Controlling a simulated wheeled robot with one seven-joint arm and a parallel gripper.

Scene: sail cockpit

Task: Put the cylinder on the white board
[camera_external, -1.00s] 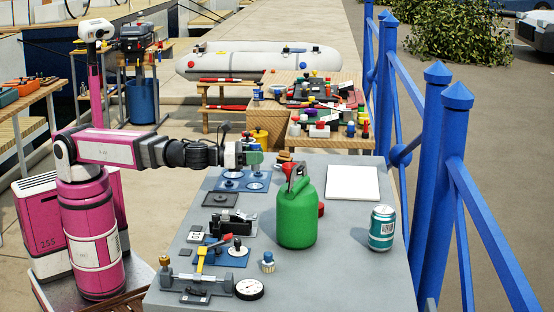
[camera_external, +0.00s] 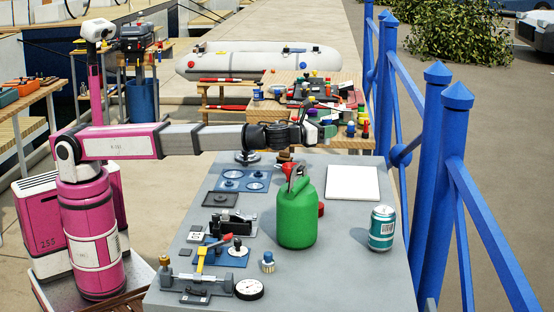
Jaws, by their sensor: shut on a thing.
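The white board (camera_external: 352,183) lies flat and bare at the far right of the grey table. My arm reaches across the table from the left. My gripper (camera_external: 314,131) is above the far edge of the table, behind and to the left of the board and apart from it. It is shut on a small greenish piece (camera_external: 329,131), which seems to be the cylinder. The piece is small and partly hidden by the fingers, and blends with the clutter behind it.
A green jug (camera_external: 297,217) with a red top stands mid-table, in front of and left of the board. A teal can (camera_external: 381,228) stands at the right. Blue plates (camera_external: 243,180) and small tools fill the left side. A blue railing (camera_external: 442,190) runs along the right.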

